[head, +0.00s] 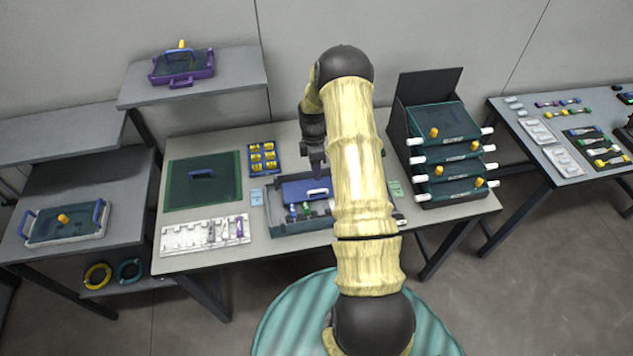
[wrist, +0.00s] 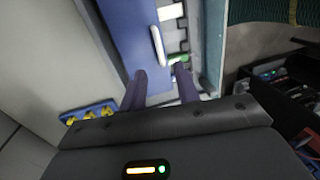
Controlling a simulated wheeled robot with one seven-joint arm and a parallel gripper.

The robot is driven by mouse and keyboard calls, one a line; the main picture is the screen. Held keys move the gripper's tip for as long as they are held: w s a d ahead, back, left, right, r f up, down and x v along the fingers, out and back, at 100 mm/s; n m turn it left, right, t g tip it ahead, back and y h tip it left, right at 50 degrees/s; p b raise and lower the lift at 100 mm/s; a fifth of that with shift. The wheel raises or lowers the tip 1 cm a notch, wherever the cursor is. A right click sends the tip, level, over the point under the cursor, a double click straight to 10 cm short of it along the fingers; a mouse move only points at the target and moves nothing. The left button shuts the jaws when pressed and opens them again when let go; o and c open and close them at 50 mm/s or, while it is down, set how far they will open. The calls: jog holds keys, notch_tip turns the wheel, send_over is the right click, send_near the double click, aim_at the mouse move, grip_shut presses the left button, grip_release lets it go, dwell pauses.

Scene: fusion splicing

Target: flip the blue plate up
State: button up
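The blue plate (head: 303,187) lies flat over part of a grey-blue splicing box (head: 290,226) on the middle table. It carries a white bar handle (head: 317,191). In the wrist view the blue plate (wrist: 128,30) shows at the upper middle, with its white handle (wrist: 158,46) near its right edge. My gripper (head: 317,173) hangs just above the plate's back right part. In the wrist view the two fingers of my gripper (wrist: 160,70) are apart with nothing between them. The handle is just past the fingertips. I cannot tell whether a fingertip touches the plate.
A green mat (head: 186,184), a yellow-and-blue parts tray (head: 262,159) and a white holder strip (head: 204,235) lie left of the box. A dark rack with stacked teal trays (head: 440,140) stands close on the right. My arm hides part of the table there.

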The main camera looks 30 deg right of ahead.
jog(key=p, duration=0.2)
send_over(317, 194)
notch_tip(317, 194, down, 7)
jog(key=shift+w+f, duration=0.1)
grip_shut()
